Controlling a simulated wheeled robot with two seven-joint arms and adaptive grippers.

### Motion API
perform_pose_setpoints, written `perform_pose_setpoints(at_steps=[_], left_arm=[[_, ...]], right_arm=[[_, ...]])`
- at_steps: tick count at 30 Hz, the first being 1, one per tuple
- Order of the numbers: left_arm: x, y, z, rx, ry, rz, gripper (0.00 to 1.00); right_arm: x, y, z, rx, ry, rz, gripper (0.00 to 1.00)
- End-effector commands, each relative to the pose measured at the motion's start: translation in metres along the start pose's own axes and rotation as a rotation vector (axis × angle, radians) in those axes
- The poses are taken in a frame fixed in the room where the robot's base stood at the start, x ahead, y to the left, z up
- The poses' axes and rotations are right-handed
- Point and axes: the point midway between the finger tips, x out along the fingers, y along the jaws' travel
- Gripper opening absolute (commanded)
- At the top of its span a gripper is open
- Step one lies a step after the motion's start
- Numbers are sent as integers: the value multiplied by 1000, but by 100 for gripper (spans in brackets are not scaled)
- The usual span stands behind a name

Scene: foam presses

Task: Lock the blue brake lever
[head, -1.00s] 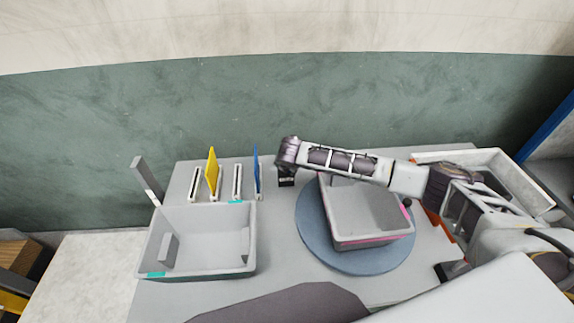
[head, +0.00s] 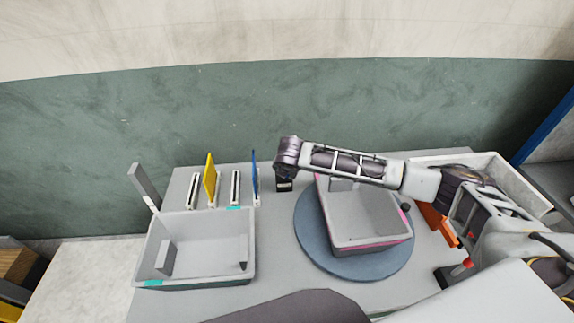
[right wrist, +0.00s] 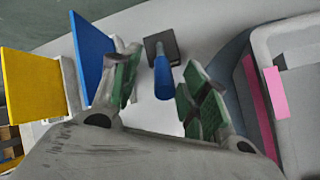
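The blue brake lever (right wrist: 163,77) stands up from a dark square base (right wrist: 161,46) in the right wrist view. My right gripper (right wrist: 163,88) is open, with one green-padded finger on each side of the lever. I see gaps between the lever and both fingers. In the head view my right arm reaches in from the right, and its gripper end (head: 288,158) hangs over the dark base (head: 284,185). The lever itself is hidden there by the gripper. My left gripper is not in view.
A blue panel (head: 255,172) and a yellow panel (head: 210,178) stand upright in slots just left of the base. A grey bin (head: 208,283) is at the left. A pink-edged bin (head: 372,245) sits on a round blue-grey turntable (head: 312,245) at the right, close to my right gripper.

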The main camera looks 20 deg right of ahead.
Motion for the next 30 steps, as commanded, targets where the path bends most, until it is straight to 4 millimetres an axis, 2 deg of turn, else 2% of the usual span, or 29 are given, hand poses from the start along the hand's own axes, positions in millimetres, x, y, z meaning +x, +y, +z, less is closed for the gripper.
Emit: perform_pose_setpoints(at_steps=[9, 15, 30], left_arm=[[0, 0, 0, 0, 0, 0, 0], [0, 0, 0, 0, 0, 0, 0], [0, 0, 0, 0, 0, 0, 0]], right_arm=[[-37, 0, 0, 0, 0, 2, 44], [-53, 0, 0, 0, 0, 2, 44], [-57, 0, 0, 0, 0, 0, 44]])
